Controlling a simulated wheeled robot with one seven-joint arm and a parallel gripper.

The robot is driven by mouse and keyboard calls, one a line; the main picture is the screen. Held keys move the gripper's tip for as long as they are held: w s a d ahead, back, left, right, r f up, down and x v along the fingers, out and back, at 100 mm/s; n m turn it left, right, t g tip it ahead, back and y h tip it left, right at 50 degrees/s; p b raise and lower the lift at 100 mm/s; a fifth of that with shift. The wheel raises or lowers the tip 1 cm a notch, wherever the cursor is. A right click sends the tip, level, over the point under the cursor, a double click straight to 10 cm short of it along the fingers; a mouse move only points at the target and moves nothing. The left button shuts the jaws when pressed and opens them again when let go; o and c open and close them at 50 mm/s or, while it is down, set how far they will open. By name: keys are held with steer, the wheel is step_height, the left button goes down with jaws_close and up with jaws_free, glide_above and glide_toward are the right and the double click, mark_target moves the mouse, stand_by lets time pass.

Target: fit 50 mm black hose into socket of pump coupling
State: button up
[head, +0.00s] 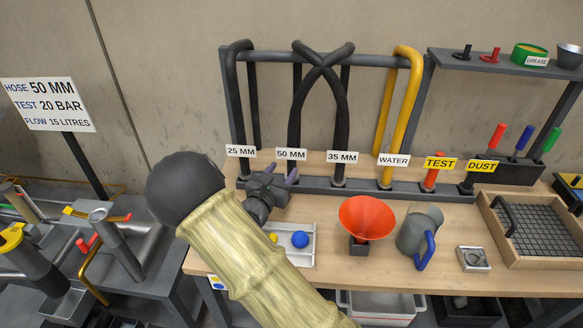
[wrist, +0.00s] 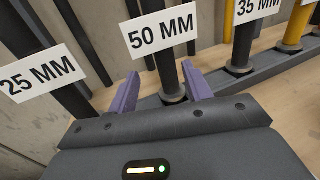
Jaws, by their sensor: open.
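The 50 mm black hose (head: 295,122) rises from the bench rack behind its "50 MM" label (head: 290,154) and crosses another black hose higher up. My gripper (head: 283,172) is open low in front of that label. In the wrist view the hose's lower end (wrist: 165,72) stands upright in a dark collar, between and beyond the purple fingers of my gripper (wrist: 160,72). Contact cannot be made out. At the left, grey angled pipe stubs (head: 118,240) and a yellow-topped one (head: 20,250) stand on a machine; which is the pump coupling's socket, I cannot tell.
The 25 mm hose (head: 233,105), 35 mm hose (head: 342,120) and yellow water hose (head: 405,110) flank it. An orange funnel (head: 367,217), grey jug (head: 412,235) and white tray (head: 306,255) stand on the bench. A sign (head: 48,104) reads "HOSE 50 MM".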

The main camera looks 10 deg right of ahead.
mark_target(291, 144)
steer(key=shift+s+d+f+x, duration=0.1)
steer(key=shift+x, duration=0.75)
steer(key=shift+s+d+f+x, duration=0.1)
steer(key=shift+f+x, duration=0.05)
steer(key=shift+x, duration=0.75)
steer(key=shift+d+f+x, duration=0.1)
steer(key=shift+x, duration=0.75)
jaws_close()
steer(key=shift+r, duration=0.1)
step_height(291, 144, up, 10)
steer(key=shift+f+p, duration=0.1)
steer(key=shift+p, duration=0.35)
